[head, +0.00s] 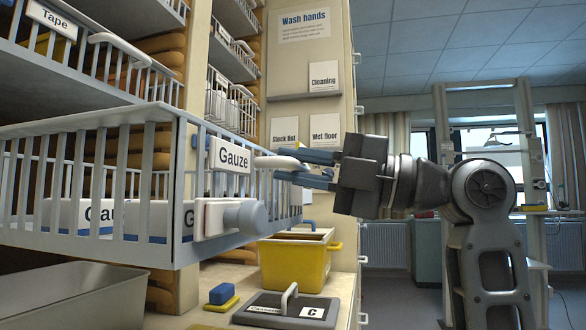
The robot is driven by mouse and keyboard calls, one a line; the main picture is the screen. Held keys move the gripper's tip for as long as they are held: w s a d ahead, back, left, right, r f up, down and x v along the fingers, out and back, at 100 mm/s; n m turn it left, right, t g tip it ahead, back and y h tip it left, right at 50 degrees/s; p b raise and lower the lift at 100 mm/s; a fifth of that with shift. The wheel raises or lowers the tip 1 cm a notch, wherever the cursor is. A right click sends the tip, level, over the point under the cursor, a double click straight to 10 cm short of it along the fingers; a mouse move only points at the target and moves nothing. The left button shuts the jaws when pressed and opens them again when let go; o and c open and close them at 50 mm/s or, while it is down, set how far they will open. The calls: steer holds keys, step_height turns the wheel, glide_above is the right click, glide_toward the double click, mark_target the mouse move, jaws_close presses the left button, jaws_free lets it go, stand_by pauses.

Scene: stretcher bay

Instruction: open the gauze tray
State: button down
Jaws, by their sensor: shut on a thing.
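The gauze tray is a white barred basket (85,127) with a "Gauze" label (231,155) on its front. It fills the left middle of the head view, and white boxes (143,217) lie inside it. A pale bar handle (280,162) sticks out at the label. My gripper (300,167) comes from the right, its blue fingers shut on this handle. A round grey knob (245,216) on a white and red mount sits on the tray front below the label. The tray's back end is out of view.
The tape tray (92,55) is above left. Below stand a yellow bin (295,262), a grey open pan (60,300), a blue and yellow sponge (222,296) and a dark lid (285,311) marked C. The floor at right looks free beyond my arm.

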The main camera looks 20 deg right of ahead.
steer(key=shift+f, duration=0.1)
steer(key=c, duration=1.2)
jaws_free()
steer(key=v, duration=0.7)
steer(key=shift+s+d, duration=0.2)
steer(key=shift+d, duration=0.1)
